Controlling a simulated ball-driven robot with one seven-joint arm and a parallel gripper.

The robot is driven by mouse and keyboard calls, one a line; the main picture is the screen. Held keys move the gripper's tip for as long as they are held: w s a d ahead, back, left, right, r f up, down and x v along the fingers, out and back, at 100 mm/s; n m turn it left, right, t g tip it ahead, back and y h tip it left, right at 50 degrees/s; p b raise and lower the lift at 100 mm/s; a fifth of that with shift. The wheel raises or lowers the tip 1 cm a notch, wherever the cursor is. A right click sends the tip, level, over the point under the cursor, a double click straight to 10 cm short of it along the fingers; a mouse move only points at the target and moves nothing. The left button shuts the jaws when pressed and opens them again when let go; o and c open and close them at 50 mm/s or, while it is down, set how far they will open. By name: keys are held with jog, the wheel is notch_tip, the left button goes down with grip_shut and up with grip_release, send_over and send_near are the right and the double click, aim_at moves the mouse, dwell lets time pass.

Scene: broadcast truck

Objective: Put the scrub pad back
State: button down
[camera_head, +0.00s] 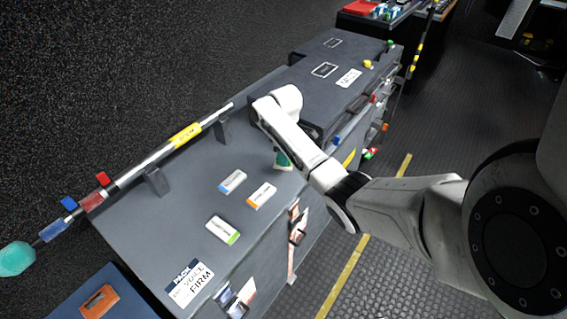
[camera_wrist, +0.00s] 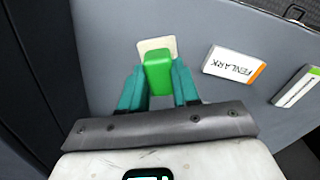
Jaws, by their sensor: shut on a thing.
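My gripper (camera_wrist: 159,85) has teal fingers, which are shut on a bright green block (camera_wrist: 158,72) that looks like the scrub pad. A cream square (camera_wrist: 152,45) shows just beyond the green block; I cannot tell whether it is part of the pad or lies under it. In the head view my gripper (camera_head: 282,158) is low over the grey case top (camera_head: 205,205), mostly hidden by my wrist. I cannot tell whether the pad touches the surface.
White boxes with blue (camera_head: 232,182), orange (camera_head: 261,195) and green (camera_head: 222,230) ends lie on the case top. The orange-ended one reads FENLARK in the wrist view (camera_wrist: 233,65). A pole (camera_head: 160,155) rests on brackets behind. A raised dark case (camera_head: 335,85) stands beyond my gripper.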

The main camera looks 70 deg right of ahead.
jog(key=shift+w+d+f, duration=0.15)
jog(key=shift+w+f, duration=0.15)
jog(key=shift+f, duration=1.6)
jog(key=shift+f, duration=0.15)
jog(key=c, duration=0.8)
grip_release()
